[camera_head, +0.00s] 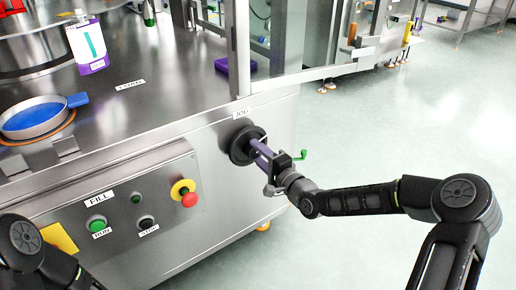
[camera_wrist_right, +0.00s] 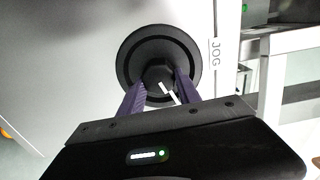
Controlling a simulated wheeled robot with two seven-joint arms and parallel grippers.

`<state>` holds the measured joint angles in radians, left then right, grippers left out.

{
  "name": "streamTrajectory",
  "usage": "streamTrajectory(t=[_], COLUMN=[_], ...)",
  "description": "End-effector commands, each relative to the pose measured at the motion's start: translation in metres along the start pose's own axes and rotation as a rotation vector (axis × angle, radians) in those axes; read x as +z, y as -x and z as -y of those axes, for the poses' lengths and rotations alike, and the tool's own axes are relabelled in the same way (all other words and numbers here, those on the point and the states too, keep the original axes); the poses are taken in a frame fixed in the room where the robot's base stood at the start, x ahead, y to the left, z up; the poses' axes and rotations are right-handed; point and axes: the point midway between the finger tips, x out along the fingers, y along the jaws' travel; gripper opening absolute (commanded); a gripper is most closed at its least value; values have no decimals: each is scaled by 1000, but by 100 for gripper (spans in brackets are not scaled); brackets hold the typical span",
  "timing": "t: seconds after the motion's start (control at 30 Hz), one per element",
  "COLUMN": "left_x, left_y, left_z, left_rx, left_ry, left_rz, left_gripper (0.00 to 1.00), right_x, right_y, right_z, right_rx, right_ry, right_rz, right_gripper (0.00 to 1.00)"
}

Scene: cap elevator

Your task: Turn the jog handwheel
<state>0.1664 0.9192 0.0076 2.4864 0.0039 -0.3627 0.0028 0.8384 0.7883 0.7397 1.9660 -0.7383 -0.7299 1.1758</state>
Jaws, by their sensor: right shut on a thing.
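The jog handwheel (camera_head: 243,146) is a round black wheel on the steel side panel, below the JOG label. It also shows in the right wrist view (camera_wrist_right: 159,50), with a dark hub at its middle. My right gripper (camera_head: 264,152) reaches it from the right, with its two purple fingers against the wheel's middle. In the right wrist view the fingers (camera_wrist_right: 160,88) are on either side of the hub, shut on it. A white mark shows between the fingertips. My left gripper is out of view; only part of the left arm shows at the lower left.
A control panel with a red stop button (camera_head: 189,199) and a green button (camera_head: 97,224) is left of the wheel. A blue-filled pan (camera_head: 33,117) and a pouch (camera_head: 87,45) are on the steel top.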

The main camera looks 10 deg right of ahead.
Motion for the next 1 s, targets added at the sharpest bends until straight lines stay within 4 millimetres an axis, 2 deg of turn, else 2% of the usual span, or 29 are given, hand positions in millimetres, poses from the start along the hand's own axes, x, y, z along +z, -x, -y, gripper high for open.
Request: streamTrajectory(t=[0.2,0.4,1.0], left_x=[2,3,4], left_y=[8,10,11], left_z=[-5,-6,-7], left_rx=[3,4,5], left_ry=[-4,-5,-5], left_rz=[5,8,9], left_gripper=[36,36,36], right_x=[-1,-1,-1], right_y=[0,0,0], right_z=[-1,-2,-3], right_rx=[1,0,1], right_ry=[-176,-279,-331], right_rz=[-2,-2,-2], right_gripper=[0,0,0])
